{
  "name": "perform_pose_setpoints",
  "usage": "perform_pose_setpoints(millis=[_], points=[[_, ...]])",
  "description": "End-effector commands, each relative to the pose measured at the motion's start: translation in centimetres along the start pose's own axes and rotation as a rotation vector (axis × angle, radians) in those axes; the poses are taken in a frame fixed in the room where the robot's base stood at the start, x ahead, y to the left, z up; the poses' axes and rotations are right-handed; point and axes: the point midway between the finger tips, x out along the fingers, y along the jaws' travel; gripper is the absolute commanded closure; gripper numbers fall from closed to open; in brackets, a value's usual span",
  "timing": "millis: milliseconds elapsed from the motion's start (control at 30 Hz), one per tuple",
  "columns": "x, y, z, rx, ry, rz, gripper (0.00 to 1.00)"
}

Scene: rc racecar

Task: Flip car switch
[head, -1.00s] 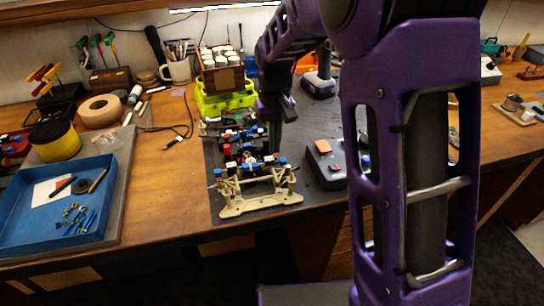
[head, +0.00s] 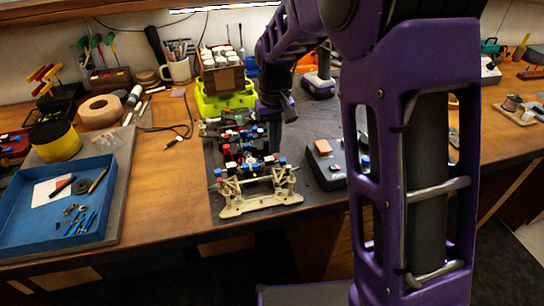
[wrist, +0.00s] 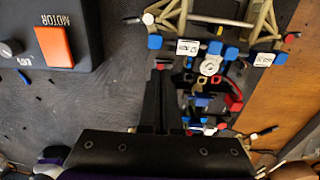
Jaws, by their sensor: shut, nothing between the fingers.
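The RC car (head: 258,192), an open chassis with a beige frame and blue, red and black parts, sits on the dark mat at the bench front. My gripper (head: 274,148) points down at the car's right side, and its fingers look closed. In the wrist view, my gripper (wrist: 160,68) is shut and empty beside the car's electronics (wrist: 208,78). A small red part shows right at the fingertips; I cannot tell whether they touch it. I cannot clearly make out the switch.
A grey box (head: 326,164) with an orange button, marked MOTOR in the wrist view (wrist: 54,47), stands right of the car. A lime-green crate (head: 222,100) is behind it. A blue tray (head: 96,222) of small parts lies left. Wood between tray and mat is mostly clear.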

Motion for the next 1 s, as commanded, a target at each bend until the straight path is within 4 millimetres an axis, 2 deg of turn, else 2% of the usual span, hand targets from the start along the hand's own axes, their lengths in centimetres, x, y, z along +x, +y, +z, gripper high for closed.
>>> perform_pose_setpoints(millis=[1000], points=[[0.88,0.00,0.00,0.000,0.000,0.000,1.00]])
